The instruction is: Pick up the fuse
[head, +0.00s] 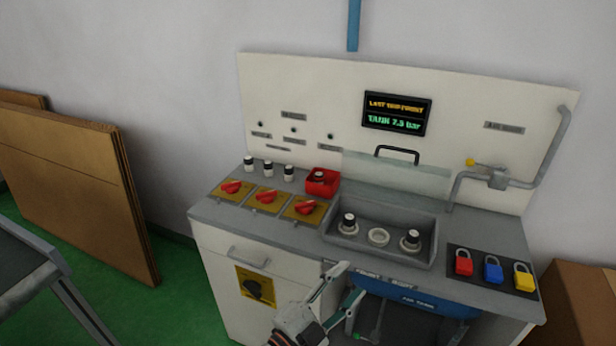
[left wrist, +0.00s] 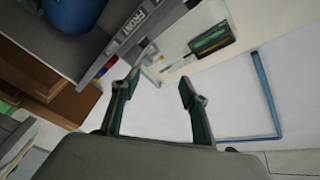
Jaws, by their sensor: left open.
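Three small fuse-like cylinders, white with black ends, stand in a row at the back left of the grey worktop; the middle one (head: 268,168) is upright. Two more black-topped pieces (head: 348,223) (head: 410,240) sit in round white holders in the recessed tray (head: 390,258). The middle holder (head: 378,236) between them is an empty ring. I cannot tell which piece is the task's fuse. My left gripper (head: 354,281) is open and empty at the cabinet's front edge, below the tray. Its spread fingers (left wrist: 158,82) show nothing between them in the left wrist view. My right gripper is not in view.
Red rotary switches (head: 268,196) and a red box (head: 322,182) stand left of the tray. Coloured padlocks (head: 493,271) lie at right. A handled clear panel (head: 398,176) stands behind the tray. A blue tank (head: 415,297) sits below the worktop. Cardboard sheets (head: 70,190) lean left.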

